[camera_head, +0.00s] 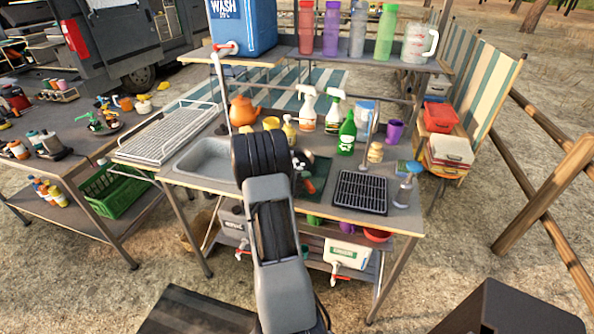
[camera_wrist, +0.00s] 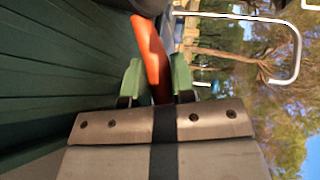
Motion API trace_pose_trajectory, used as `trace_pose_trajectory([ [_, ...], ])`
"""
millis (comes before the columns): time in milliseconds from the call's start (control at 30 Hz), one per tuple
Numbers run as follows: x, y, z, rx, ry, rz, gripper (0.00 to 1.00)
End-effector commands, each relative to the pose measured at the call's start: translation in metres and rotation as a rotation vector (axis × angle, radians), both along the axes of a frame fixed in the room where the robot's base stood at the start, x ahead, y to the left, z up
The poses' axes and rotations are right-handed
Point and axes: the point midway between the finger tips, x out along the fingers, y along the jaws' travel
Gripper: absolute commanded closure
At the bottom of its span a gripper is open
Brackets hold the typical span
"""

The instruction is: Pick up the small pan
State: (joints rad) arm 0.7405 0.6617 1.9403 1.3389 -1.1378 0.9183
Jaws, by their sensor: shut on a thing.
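My gripper (camera_wrist: 160,80) shows in the wrist view with its two green fingers on either side of an orange handle. It is shut on this handle, which I take to be the small pan's (camera_wrist: 150,50). The handle runs up and away from the fingers, and the rest of the pan is not clear in this view. In the head view my arm hides most of the gripper. A small orange-red piece (camera_head: 309,187) shows just right of the arm, over a dark green mat on the counter.
A sink (camera_head: 205,160) lies left of my arm, a black rack (camera_head: 360,193) right. An orange kettle (camera_head: 243,111), white spray bottles (camera_head: 307,108) and a green bottle (camera_head: 347,134) stand behind.

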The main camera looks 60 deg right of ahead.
Motion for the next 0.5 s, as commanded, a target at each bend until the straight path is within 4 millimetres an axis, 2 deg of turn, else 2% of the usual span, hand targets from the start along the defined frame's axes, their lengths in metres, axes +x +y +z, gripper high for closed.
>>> trace_pose_trajectory([
  [33,0.0000,0.0000,-0.0001,0.000,0.000,0.000,0.88],
  [167,0.0000,0.0000,-0.0001,0.000,0.000,0.000,1.00],
  [500,0.0002,-0.0002,0.0010,-0.003,-0.001,0.000,1.00],
])
